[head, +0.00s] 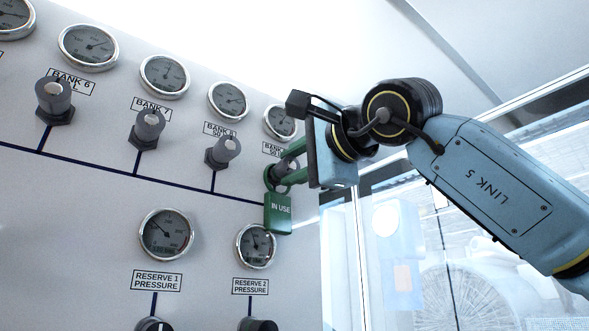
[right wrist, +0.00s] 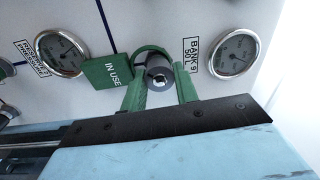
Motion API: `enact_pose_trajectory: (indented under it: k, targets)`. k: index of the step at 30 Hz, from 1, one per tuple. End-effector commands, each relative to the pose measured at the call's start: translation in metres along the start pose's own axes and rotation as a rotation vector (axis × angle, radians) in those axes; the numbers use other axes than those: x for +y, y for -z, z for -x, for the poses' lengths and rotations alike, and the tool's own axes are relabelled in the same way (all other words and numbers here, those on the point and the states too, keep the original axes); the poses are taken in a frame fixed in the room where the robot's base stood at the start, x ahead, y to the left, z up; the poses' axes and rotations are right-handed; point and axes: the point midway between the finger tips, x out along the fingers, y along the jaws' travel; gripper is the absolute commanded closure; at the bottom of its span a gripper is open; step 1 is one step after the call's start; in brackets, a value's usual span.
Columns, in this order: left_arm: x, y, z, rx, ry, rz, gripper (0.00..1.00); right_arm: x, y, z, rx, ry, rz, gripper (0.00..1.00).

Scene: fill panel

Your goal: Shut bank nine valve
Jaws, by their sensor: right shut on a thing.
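The bank 9 valve (right wrist: 157,72) is a grey round knob, seen end-on in the right wrist view beside the "BANK 9 50 L" label (right wrist: 192,57). My right gripper (right wrist: 160,84) has its two green fingers on either side of the knob and is shut on it. In the head view the right gripper (head: 283,166) reaches the panel from the right and hides most of this valve. A green "IN USE" tag (head: 279,212) hangs at the valve; it also shows in the right wrist view (right wrist: 107,71), with a green ring around the knob. My left gripper is not in view.
The bank 6 (head: 54,97), bank 7 (head: 149,125) and bank 8 (head: 224,150) valves stand left along the panel, under gauges. The Reserve 2 gauge (head: 257,246) is below the tag. Right of the panel edge is a glazed wall.

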Motion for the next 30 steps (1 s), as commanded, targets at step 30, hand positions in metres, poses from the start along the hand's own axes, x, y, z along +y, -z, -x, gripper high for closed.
enact_pose_trajectory:
  k: [30]
  targets:
    - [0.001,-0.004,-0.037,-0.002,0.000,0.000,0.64,0.004,-0.002,0.000,0.051,0.009,-0.965,0.93]
